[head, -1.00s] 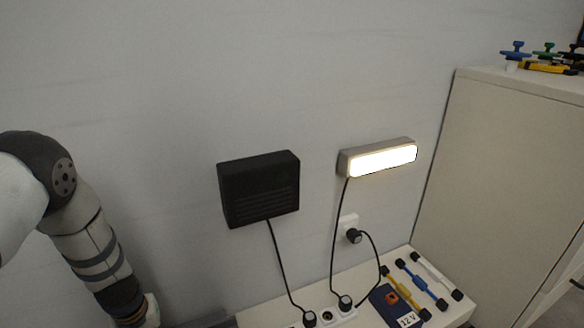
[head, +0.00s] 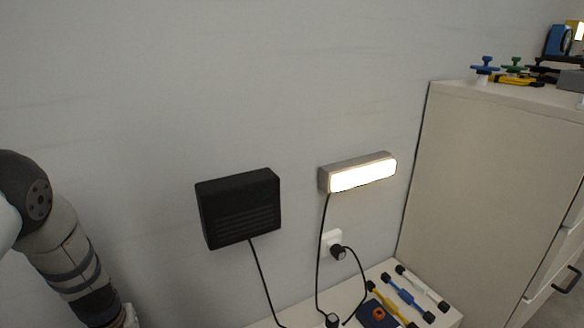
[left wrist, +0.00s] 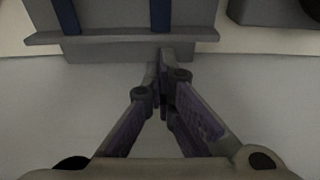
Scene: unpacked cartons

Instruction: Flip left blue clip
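In the left wrist view two dark blue strips run down a grey box-like body with a ledge: a left blue strip (left wrist: 67,16) and a right blue strip (left wrist: 160,16). They may be the blue clips, but the dim view does not make this sure. My left gripper (left wrist: 161,68) has its fingers drawn together, with nothing visible between them. Its tips are just below the ledge, near the right strip; I cannot tell whether they touch the body. In the head view only my left arm shows at the left, its gripper out of frame. My right gripper is not in view.
A black box (head: 238,208) and a lit lamp (head: 358,173) hang on the wall with cables. A low white surface (head: 445,318) holds several rod-like tools. A tall cabinet (head: 480,180) stands right, with a blue-topped item (head: 485,66) on it.

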